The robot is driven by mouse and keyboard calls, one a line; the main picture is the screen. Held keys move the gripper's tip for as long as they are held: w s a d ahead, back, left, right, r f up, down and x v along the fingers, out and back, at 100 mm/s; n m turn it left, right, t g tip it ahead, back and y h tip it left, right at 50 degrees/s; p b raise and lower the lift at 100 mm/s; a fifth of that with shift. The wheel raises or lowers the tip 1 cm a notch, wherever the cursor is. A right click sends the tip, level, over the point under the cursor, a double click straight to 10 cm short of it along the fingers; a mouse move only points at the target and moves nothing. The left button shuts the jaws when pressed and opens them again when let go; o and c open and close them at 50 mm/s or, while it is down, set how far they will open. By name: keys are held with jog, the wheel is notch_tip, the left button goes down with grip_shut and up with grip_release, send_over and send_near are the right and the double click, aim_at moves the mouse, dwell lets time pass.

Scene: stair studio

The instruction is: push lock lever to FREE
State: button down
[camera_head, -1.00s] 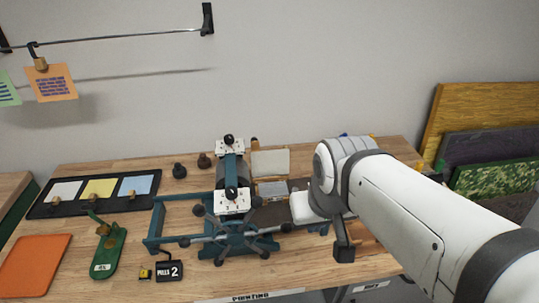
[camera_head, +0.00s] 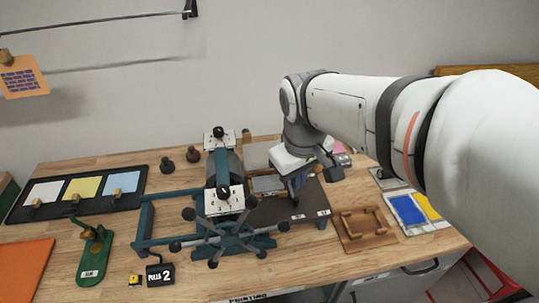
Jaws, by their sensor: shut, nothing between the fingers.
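The etching press (camera_head: 222,178) stands on the wooden bench, with teal rails, a roller, two white scale plates and a spoked wheel (camera_head: 223,232) at its front. My gripper (camera_head: 295,199) points down over the right part of the dark press bed (camera_head: 268,212), to the right of the roller. Its fingers are shut with nothing between them. I cannot make out the lock lever; it is too small to tell or hidden by my gripper. Two small white labels (camera_head: 298,217) sit on the front edge of the bed by my gripper; their words are unreadable.
A wooden frame (camera_head: 366,230) and a blue-and-yellow sheet (camera_head: 407,209) lie to the right. A black tray (camera_head: 74,192) with coloured cards, a green stand (camera_head: 92,252) and a black "PULLS 2" sign (camera_head: 160,272) are on the left. Two dark knobs (camera_head: 167,165) stand behind.

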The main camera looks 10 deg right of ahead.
jog(key=w+a+f+n+g+h+b, duration=0.1)
jog(key=w+a+f+n, duration=0.1)
jog(key=w, duration=0.4)
jog(key=w+a+f+n+g+b, duration=0.1)
jog(key=w+a+f+n+g, duration=0.1)
jog(key=w+n, duration=0.4)
notch_tip(320, 180, down, 2)
jog(key=shift+w+a+f+n+h, duration=0.1)
jog(key=shift+w+a+n+h, duration=0.25)
jog(key=shift+w+a, duration=0.2)
jog(key=shift+f, duration=0.1)
jog(key=x, duration=0.5)
jog(key=p+x, duration=0.1)
jog(key=x, duration=0.4)
jog(key=shift+s+d, duration=0.15)
jog(key=shift+s, duration=0.05)
jog(key=d, duration=0.1)
jog(key=s+d, duration=0.1)
jog(key=d+p, duration=0.1)
jog(key=shift+s, duration=0.3)
jog(key=shift+d, duration=0.2)
